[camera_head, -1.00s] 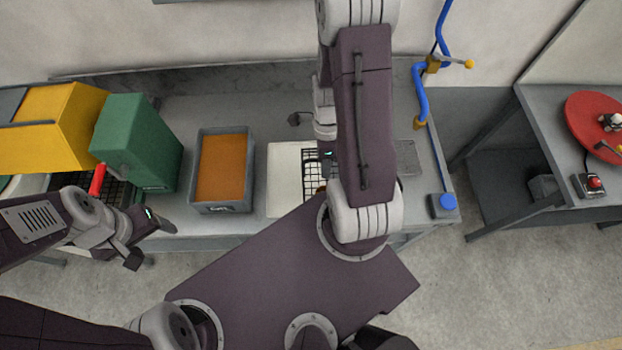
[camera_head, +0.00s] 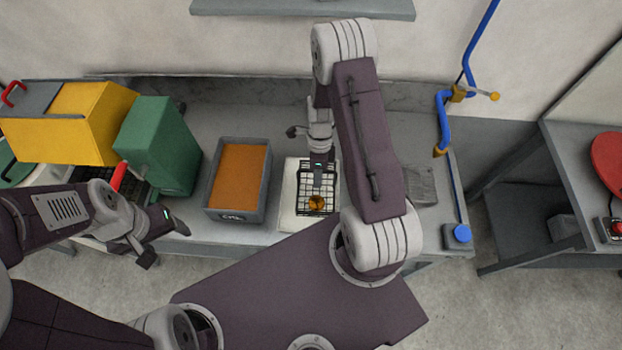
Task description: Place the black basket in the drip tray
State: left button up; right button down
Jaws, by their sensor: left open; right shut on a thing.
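The black wire basket (camera_head: 302,184) is at the white drip tray (camera_head: 288,207) in the middle of the bench. An orange-brown copper piece (camera_head: 316,203) shows inside it. My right gripper (camera_head: 318,172) reaches down from above to the basket's back side and is shut on it. I cannot tell whether the basket touches the tray floor or hangs just above it. My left gripper (camera_head: 158,238) is open and empty at the bench's front edge on the left, well away from the basket.
A grey bin of orange-brown liquid (camera_head: 239,176) stands just left of the tray. Green (camera_head: 160,146) and yellow (camera_head: 76,121) boxes stand farther left. A blue pipe (camera_head: 443,122) and blue knob (camera_head: 458,234) are at the bench's right end. A side table holds a red disc (camera_head: 611,160).

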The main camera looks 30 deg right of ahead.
aim_at(311, 192)
jog(key=w+f, duration=0.1)
jog(key=w+a, duration=0.1)
jog(key=shift+w+f, duration=0.35)
jog(key=shift+w, duration=0.05)
jog(key=x, duration=0.1)
jog(key=p+x, duration=0.2)
jog(key=shift+w+d+f, duration=0.2)
jog(key=shift+f, duration=0.2)
jog(key=shift+w+f, duration=0.15)
jog(key=shift+f, duration=0.05)
jog(key=c, duration=1.5)
grip_release()
jog(key=shift+r, duration=0.15)
